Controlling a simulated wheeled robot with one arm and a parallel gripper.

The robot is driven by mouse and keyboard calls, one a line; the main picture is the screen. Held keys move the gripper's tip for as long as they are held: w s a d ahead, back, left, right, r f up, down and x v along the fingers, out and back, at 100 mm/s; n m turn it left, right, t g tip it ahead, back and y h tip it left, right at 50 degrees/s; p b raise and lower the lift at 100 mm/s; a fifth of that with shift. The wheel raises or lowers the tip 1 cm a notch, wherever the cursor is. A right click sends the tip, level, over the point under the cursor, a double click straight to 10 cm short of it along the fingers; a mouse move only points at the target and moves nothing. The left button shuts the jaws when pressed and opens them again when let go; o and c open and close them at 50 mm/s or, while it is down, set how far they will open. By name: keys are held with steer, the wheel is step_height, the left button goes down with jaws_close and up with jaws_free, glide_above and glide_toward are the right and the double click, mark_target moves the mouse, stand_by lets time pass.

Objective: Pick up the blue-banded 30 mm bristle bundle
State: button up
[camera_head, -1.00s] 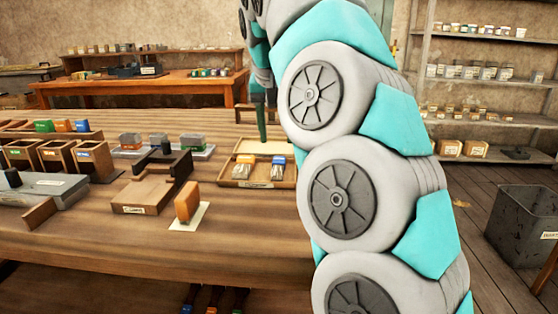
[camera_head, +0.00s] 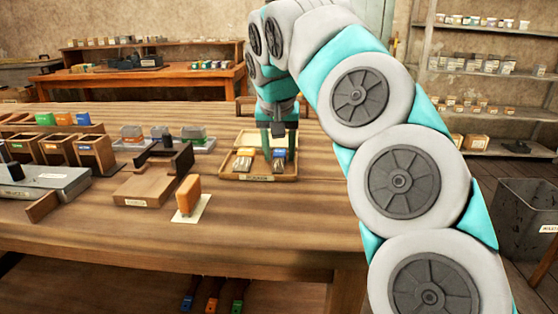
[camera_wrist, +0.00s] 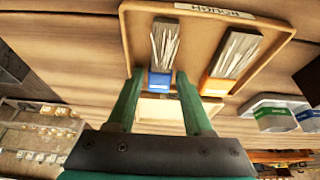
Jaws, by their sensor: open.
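The blue-banded bristle bundle (camera_head: 279,153) lies in the right part of a shallow wooden tray (camera_head: 228,176). In the wrist view the blue-banded bundle (camera_wrist: 164,42) has grey bristles toward the tray's labelled edge and its blue band near my fingers. An orange-banded bundle (camera_head: 244,158) lies beside it on the left; it is on the right in the wrist view (camera_wrist: 235,52). My gripper (camera_head: 279,156) is open and empty, pointing down over the tray. In the wrist view its green fingers (camera_wrist: 160,76) appear on either side of the blue band. Whether they touch it cannot be told.
A wooden fixture (camera_head: 148,188) and an orange block on a white card (camera_head: 188,196) stand left of the tray. The table in front of the tray is clear.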

jaws_close()
stand_by(0.3)
steer(key=shift+r, duration=0.25)
